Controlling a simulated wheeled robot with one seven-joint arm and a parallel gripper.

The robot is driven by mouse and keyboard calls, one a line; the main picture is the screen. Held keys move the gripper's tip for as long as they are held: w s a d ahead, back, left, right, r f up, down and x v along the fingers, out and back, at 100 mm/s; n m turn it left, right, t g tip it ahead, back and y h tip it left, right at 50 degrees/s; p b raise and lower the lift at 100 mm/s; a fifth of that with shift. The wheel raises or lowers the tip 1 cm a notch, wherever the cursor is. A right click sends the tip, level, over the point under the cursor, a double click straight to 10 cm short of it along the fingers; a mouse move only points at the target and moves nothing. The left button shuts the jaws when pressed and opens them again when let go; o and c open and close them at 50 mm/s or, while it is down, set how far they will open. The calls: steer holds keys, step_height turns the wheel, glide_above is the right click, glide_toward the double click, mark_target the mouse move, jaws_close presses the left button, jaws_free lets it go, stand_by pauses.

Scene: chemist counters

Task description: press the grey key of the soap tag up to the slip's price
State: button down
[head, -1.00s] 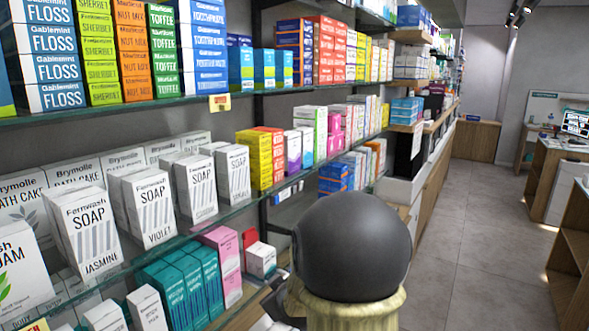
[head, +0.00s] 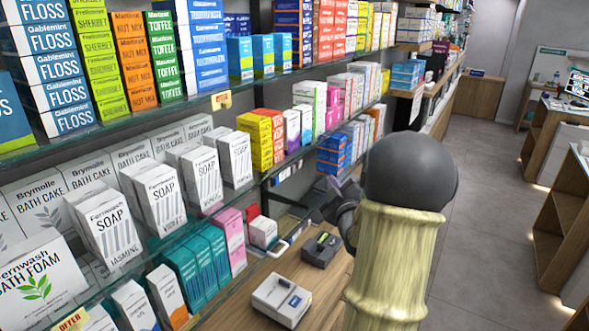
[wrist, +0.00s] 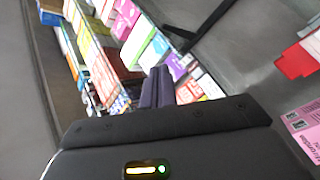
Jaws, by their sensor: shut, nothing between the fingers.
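My gripper (head: 335,190) is partly hidden behind my own arm in the head view, in front of the lower shelves. Its dark fingers (wrist: 157,88) are together and empty in the wrist view. White Fernwash soap boxes (head: 160,197) stand on the middle shelf at left, well apart from my gripper. A pale box-shaped device with a small dark display (head: 282,298) lies on the wooden counter below. I cannot tell whether it is the soap tag. No grey key or readable price slip can be made out.
A dark device (head: 321,250) stands farther back on the wooden counter (head: 328,287). The glass shelf edge (head: 200,222) runs along the left, with a yellow label (head: 222,100) on the shelf above. The grey aisle floor (head: 470,200) at right is clear.

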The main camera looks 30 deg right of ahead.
mark_target(293, 169)
steer(key=shift+w+a+p, duration=0.1)
steer(key=shift+w+a, duration=0.45)
steer(key=shift+w, duration=0.8)
steer(key=shift+w+a+p, duration=0.1)
steer(key=shift+w+a, duration=0.5)
steer(key=shift+w, duration=0.75)
steer(key=shift+w+a+p, duration=0.1)
steer(key=shift+w+a, duration=0.45)
steer(key=shift+w, duration=0.8)
steer(key=shift+w+f+b, duration=0.1)
steer(key=shift+b, duration=0.25)
steer(key=shift+w+a, duration=0.2)
steer(key=shift+w, duration=0.05)
steer(key=shift+w+a+b, duration=0.15)
steer(key=shift+w+b, duration=0.3)
steer(key=shift+b, duration=0.1)
steer(key=shift+s, duration=0.1)
steer(key=shift+s+d+b, duration=0.35)
steer(key=shift+s+b, duration=0.2)
steer(key=shift+s, duration=0.25)
